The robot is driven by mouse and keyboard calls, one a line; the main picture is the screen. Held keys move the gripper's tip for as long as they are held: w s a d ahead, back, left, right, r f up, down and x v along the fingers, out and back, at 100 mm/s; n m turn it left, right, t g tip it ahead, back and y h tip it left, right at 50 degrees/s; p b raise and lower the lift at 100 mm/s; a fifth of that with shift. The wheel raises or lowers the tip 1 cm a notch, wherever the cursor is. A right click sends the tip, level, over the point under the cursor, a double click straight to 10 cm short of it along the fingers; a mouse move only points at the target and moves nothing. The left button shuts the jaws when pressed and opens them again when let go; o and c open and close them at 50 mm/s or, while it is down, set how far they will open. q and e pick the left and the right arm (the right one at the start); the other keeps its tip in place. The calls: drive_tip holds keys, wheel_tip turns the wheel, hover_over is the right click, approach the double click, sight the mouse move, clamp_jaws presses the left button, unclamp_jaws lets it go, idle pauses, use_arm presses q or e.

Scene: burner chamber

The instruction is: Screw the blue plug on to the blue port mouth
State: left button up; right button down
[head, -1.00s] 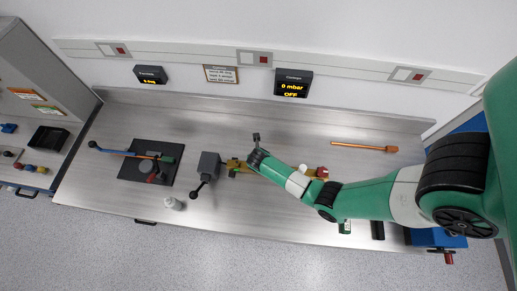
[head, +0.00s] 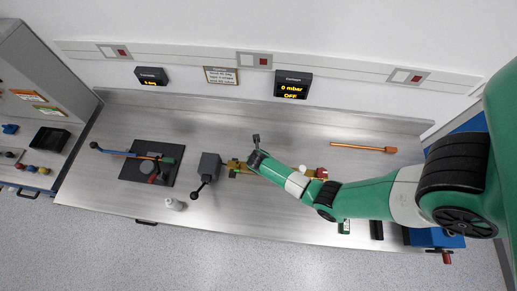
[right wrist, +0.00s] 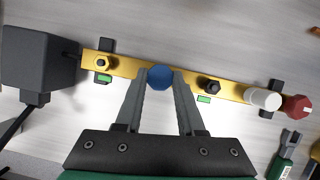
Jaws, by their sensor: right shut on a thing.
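In the right wrist view the blue plug (right wrist: 159,77) sits between the two fingertips of my right gripper (right wrist: 160,84), which is shut on it. The plug is over the brass manifold bar (right wrist: 232,91). The blue port mouth is hidden beneath the plug, so I cannot tell how far the plug is on it. In the head view my right gripper (head: 254,163) is at the left part of the brass bar (head: 233,166), and the plug is hidden there. My left gripper is not in view.
A dark grey box (right wrist: 40,72) with a black-knobbed lever joins the bar's left end. A black fitting (right wrist: 210,86), a white cylinder (right wrist: 263,99) and a red knob (right wrist: 297,106) are along its right. A black plate (head: 130,172) lies further left. A copper-coloured tool (head: 363,147) lies at the back.

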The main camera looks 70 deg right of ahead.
drive_tip(key=shift+f, duration=0.2)
drive_tip(key=shift+f+b, duration=0.9)
drive_tip(key=shift+f, duration=0.1)
drive_tip(key=shift+c, duration=2.2)
unclamp_jaws()
drive_tip(key=p+v, duration=0.3)
drive_tip(key=v, duration=0.8)
drive_tip(key=shift+r, duration=0.35)
drive_tip(key=shift+a, duration=0.1)
